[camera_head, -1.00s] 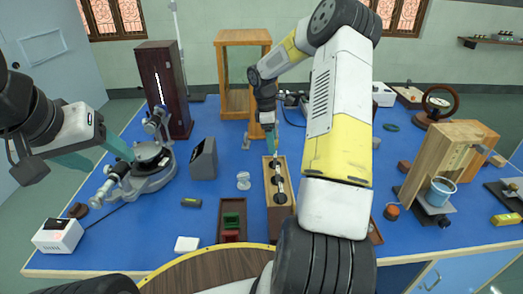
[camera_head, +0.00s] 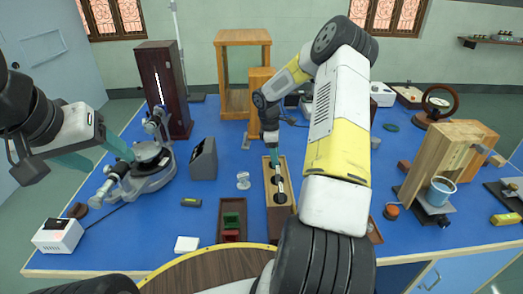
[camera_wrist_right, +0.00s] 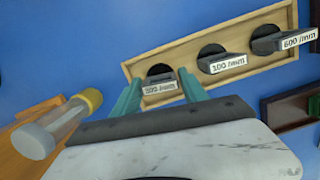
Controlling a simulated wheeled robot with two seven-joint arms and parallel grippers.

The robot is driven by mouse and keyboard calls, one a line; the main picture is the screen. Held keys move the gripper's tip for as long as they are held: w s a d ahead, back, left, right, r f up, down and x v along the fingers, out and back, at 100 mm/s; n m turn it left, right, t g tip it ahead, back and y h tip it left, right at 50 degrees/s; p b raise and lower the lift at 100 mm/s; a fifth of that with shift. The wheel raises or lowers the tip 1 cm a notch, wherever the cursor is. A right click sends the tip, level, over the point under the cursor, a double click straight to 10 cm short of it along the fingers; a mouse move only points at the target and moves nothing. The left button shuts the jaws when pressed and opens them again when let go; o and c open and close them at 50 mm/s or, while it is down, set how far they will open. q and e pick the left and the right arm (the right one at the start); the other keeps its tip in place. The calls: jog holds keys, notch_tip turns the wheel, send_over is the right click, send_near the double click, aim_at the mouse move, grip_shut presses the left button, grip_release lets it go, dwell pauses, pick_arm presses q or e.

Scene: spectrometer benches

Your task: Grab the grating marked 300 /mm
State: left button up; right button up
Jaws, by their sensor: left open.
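A long wooden holder (camera_wrist_right: 113,70) with round wells carries three dark gratings with white labels. In the right wrist view the leftmost grating (camera_wrist_right: 160,84) has a small, blurred label that seems to read 300 /mm. The middle grating (camera_wrist_right: 226,62) has a label hard to tell from it; the far one (camera_wrist_right: 290,41) reads 600 /mm. My right gripper (camera_wrist_right: 158,92) is open, its teal fingers on either side of the leftmost grating. The holder also shows in the head view (camera_head: 281,219), under my right gripper. My left gripper (camera_head: 97,155) is open and empty at the left.
A capped glass vial (camera_wrist_right: 62,122) lies beside the holder in the right wrist view. A dark tray (camera_head: 231,236) with green and red blocks stands left of the holder. A grey spectrometer (camera_head: 150,170) stands near my left gripper. The blue bench front has some clear room.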

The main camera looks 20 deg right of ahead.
jog(key=c, duration=0.9)
jog(key=shift+r, duration=0.1)
jog(key=shift+c, duration=0.2)
